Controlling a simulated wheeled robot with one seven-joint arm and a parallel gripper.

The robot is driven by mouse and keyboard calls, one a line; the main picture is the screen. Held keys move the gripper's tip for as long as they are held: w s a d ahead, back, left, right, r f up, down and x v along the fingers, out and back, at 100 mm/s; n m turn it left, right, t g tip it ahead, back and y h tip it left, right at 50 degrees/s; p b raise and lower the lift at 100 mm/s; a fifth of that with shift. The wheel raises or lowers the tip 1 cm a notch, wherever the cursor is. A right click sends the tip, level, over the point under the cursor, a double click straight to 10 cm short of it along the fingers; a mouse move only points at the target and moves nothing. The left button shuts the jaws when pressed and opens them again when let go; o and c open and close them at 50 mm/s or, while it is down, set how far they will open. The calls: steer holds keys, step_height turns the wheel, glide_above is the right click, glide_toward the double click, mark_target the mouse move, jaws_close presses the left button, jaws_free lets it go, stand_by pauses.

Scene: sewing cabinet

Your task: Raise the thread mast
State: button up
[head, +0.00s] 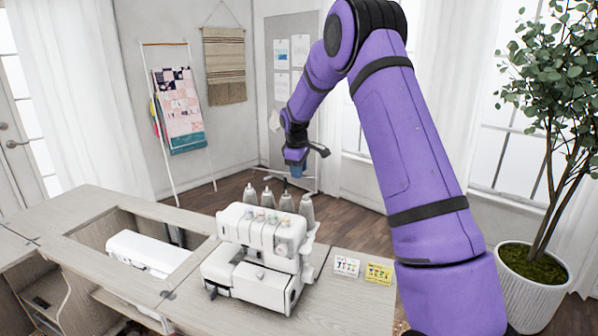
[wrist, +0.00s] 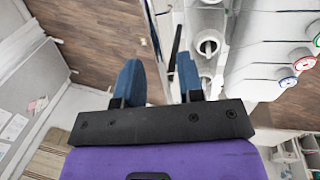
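The white sewing machine (head: 262,238) stands on the cabinet top, with several grey-white thread cones (head: 307,208) behind it. A short dark upright post (head: 285,187), which looks like the thread mast, shows among the cones. In the wrist view a dark rod (wrist: 175,42) extends beyond the fingers, closer to the right one; the cones (wrist: 208,44) lie to its right. My gripper (head: 297,172) is above and behind the cones. Its two blue fingers (wrist: 158,68) are apart with nothing clasped between them. I cannot tell whether the rod touches a finger.
Two small boxes, one white (head: 346,267) and one yellow (head: 378,273), lie right of the machine. A white machine (head: 148,252) sits in the cabinet opening at left. A potted plant (head: 541,285) stands at right. Open wooden floor (head: 232,187) lies behind the cabinet.

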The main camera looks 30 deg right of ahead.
steer(key=shift+f, duration=0.3)
jaws_close()
step_height(320, 180, up, 20)
steer(key=shift+f, duration=0.2)
steer(key=shift+w, duration=0.1)
stand_by(0.3)
steer(key=shift+c, duration=0.3)
jaws_free()
steer(key=shift+r, duration=0.1)
steer(key=shift+o, duration=0.3)
